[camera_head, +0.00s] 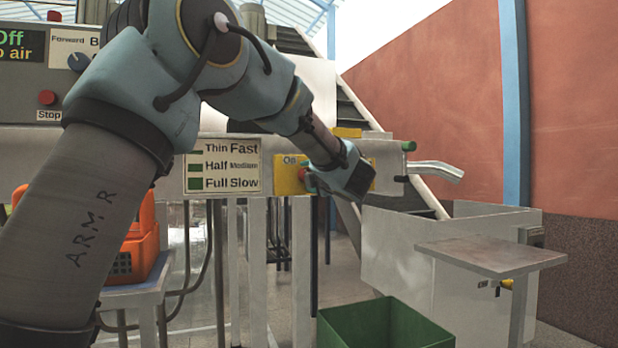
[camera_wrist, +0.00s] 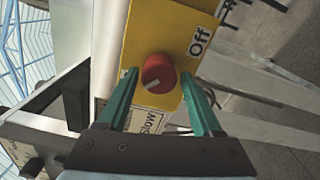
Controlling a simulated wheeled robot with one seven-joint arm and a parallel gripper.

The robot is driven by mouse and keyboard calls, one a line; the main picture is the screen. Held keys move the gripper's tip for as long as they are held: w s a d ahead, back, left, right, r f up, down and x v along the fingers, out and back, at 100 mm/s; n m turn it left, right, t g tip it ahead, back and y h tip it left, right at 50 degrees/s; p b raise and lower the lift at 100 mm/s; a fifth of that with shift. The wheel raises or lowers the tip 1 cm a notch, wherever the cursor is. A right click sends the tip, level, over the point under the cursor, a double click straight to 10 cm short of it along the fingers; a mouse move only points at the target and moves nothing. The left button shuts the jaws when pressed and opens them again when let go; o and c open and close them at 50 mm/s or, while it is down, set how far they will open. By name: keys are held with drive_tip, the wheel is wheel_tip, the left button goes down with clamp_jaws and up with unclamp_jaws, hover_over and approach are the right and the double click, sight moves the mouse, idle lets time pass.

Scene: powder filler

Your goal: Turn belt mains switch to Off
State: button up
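The belt mains switch is a red round knob (camera_wrist: 158,73) with a pale pointer mark, on a yellow plate (camera_wrist: 150,32). In the wrist view, the word Off is on the plate right of the knob, and the pointer mark is on the knob's lower-left part, away from Off. In the head view, the yellow plate (camera_head: 284,181) shows the word On at its upper left; my gripper hides its right part. My gripper (camera_wrist: 160,75) is open, with one green finger on each side of the knob. Whether the fingers touch it is unclear.
A sign with Thin, Half and Full rows (camera_head: 222,166) is left of the plate. A green bin (camera_head: 385,325) stands below, and a grey side table (camera_head: 490,257) is at right. A metal spout (camera_head: 436,170) sticks out right of my gripper. An orange crate (camera_head: 140,250) is at left.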

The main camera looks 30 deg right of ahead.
drive_tip(key=shift+o, duration=0.9)
drive_tip(key=s+a, duration=0.1)
drive_tip(key=s, duration=0.9)
drive_tip(key=shift+s+a, duration=0.15)
drive_tip(key=shift+s, duration=0.25)
